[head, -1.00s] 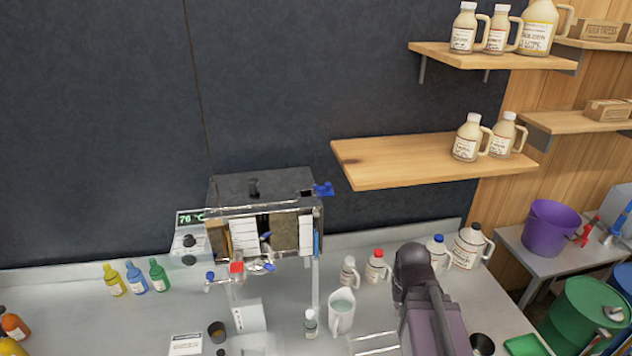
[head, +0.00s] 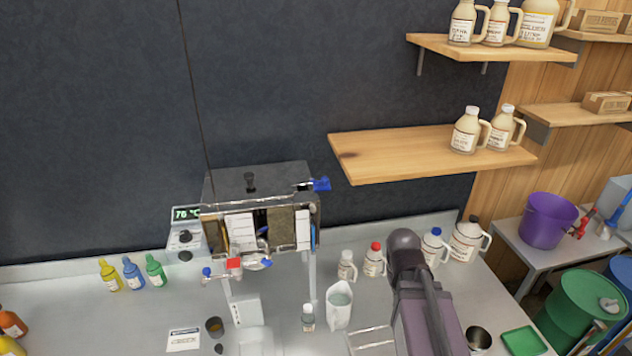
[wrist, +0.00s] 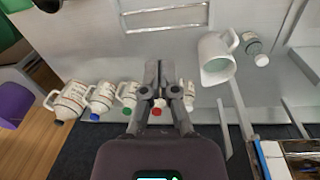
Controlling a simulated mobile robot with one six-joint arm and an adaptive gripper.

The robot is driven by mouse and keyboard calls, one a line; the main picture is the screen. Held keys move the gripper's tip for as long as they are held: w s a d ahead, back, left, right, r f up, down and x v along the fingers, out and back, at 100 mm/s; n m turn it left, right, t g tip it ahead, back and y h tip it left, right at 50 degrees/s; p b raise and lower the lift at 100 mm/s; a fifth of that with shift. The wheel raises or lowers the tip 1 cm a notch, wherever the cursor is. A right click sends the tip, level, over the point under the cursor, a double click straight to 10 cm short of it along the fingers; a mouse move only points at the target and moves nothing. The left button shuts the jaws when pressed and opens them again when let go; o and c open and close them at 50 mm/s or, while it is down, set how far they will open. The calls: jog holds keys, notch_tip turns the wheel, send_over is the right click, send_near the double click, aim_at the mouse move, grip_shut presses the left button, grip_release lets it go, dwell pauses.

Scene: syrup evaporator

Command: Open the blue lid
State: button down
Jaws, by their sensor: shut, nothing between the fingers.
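A white jug with a blue cap (head: 435,247) stands upright on the counter, right of my arm in the head view. Its blue cap (wrist: 94,117) shows at the left in the wrist view. A blue handle-like part (head: 318,184) sticks out at the evaporator's (head: 262,180) upper right. I cannot tell which blue part is the lid. My gripper (wrist: 161,75) is shut and empty, apart from the blue cap, with green-capped and red-capped jugs showing near it in the wrist view. My arm hides the gripper in the head view.
A pitcher (head: 339,307) and small bottle (head: 308,318) stand left of my arm. Red-capped (head: 374,260) and white-capped (head: 346,267) jugs stand behind. A wooden shelf (head: 400,158) overhangs the back. A wire rack (head: 372,338) lies in front. The counter's left middle has free room.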

jog(key=w+a+r+n+t+h+p, duration=0.2)
jog(key=w+a+r+n+h, duration=0.2)
jog(key=w+a+n, duration=0.3)
jog(key=n+t+h+p, duration=0.35)
jog(key=n+t, duration=0.65)
jog(key=n, duration=1)
send_near(316, 190)
notch_tip(316, 190, up, 3)
jog(key=s+a, duration=0.2)
jog(key=s, duration=0.1)
jog(key=shift+w+h, duration=0.1)
jog(key=shift+h, duration=0.15)
jog(key=b+x, duration=0.1)
jog(key=x, duration=0.6)
jog(key=b+x, duration=0.2)
jog(key=x, duration=0.5)
jog(key=shift+r, duration=0.25)
jog(key=shift+a+t, duration=0.25)
jog(key=shift+t, duration=0.05)
